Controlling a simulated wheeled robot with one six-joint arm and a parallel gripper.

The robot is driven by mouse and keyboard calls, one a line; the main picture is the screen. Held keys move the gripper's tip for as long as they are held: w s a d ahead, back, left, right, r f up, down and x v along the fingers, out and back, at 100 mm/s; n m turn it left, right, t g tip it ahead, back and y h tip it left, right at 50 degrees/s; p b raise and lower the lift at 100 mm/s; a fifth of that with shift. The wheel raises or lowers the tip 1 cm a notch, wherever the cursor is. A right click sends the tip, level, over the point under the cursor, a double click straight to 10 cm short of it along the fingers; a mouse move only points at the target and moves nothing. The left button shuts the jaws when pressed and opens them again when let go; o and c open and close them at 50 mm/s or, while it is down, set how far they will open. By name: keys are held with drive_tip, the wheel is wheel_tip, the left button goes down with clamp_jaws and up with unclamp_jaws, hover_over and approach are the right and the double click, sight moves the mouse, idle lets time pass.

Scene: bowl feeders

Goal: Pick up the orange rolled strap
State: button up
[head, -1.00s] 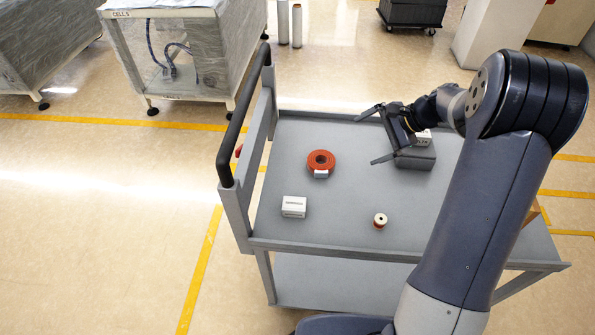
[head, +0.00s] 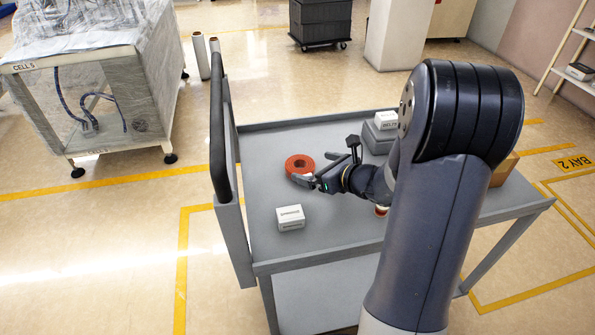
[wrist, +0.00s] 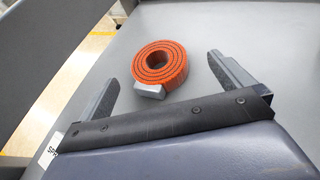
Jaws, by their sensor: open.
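The orange rolled strap (head: 299,164) lies flat on the grey cart top (head: 262,190). It is a round coil with a hole in the middle. In the wrist view the strap (wrist: 172,62) has a grey buckle (wrist: 149,91) on its near side and sits ahead of my gripper, between the lines of its two fingers. My gripper (wrist: 165,82) is open and empty, its fingers wide apart. In the head view my gripper (head: 330,172) is just right of the strap and seems to be a little above the cart. Whether a finger touches the strap cannot be told.
A white box (head: 290,218) lies nearer on the cart. A small spool (head: 381,210) is partly hidden by my arm. A grey box (head: 378,138) with a white box (head: 386,120) on it stands at the back. The cart's black handle (head: 217,125) rises at the left.

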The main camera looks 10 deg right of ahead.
sight(300, 163)
drive_tip(key=x, duration=0.6)
drive_tip(key=shift+w+a+f+b, duration=0.15)
drive_tip(key=shift+a+b, duration=0.25)
drive_tip(key=c, duration=1.2)
